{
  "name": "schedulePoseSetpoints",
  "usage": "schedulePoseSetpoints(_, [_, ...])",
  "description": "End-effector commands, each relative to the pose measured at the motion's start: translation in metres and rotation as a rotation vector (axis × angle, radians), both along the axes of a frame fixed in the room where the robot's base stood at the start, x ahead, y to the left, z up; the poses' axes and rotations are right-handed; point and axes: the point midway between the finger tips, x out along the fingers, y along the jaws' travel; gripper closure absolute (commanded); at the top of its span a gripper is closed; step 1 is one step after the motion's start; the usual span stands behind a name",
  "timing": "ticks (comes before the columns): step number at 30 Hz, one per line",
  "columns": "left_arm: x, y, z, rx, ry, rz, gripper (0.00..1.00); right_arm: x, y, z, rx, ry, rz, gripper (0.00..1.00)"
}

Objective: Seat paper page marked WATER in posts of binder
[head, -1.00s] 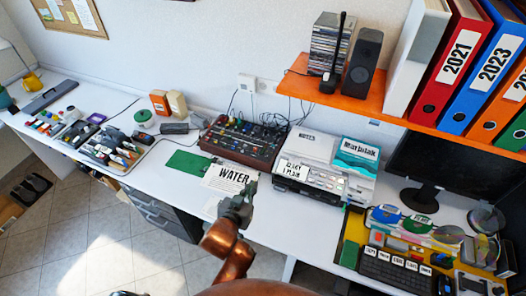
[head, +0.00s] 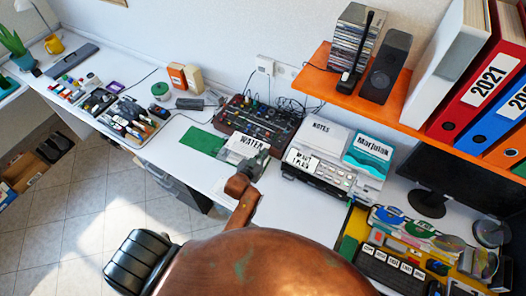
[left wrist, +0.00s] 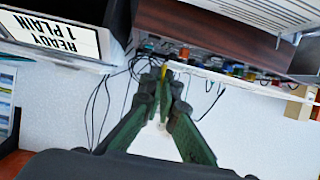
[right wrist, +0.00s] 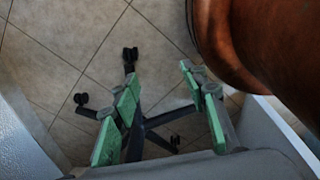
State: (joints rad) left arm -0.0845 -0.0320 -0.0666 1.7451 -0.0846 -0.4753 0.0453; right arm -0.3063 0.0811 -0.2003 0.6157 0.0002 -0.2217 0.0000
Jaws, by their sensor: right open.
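The page marked WATER (head: 251,143) stands tilted up from the desk in the head view, with its lettering facing me. Its thin edge (left wrist: 250,87) shows in the left wrist view. My left gripper (head: 256,163) is at the page's near right part; its fingertips (left wrist: 165,72) close together on the page's edge. A flat green cover (head: 203,147) lies just left of the page and looks like part of the binder. I cannot make out the posts. My right gripper (right wrist: 155,80) is open and empty, above the floor.
A mixer board (head: 262,125) with cables stands behind the page, and a printer (head: 318,160) stands close to the right. A tray of tools (head: 127,118) lies farther left. A black chair (head: 140,262) stands on the floor in front.

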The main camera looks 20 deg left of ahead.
Motion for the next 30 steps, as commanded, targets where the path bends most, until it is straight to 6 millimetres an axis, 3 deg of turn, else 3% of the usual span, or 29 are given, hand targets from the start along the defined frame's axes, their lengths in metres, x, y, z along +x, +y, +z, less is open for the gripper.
schedulePoseSetpoints(6, [-0.001,0.004,-0.006,-0.003,-0.001,0.006,1.0,0.012,-0.001,0.002,0.0,-0.016,0.003,0.59])
schedulePoseSetpoints(19, [-0.003,0.004,-0.004,-0.003,0.001,0.007,1.0,0.012,0.0,0.011,0.0,-0.017,0.002,0.59])
schedulePoseSetpoints(30, [-0.003,0.004,-0.041,-0.003,0.001,0.007,1.0,0.007,0.003,-0.013,0.003,-0.01,0.0,0.59])
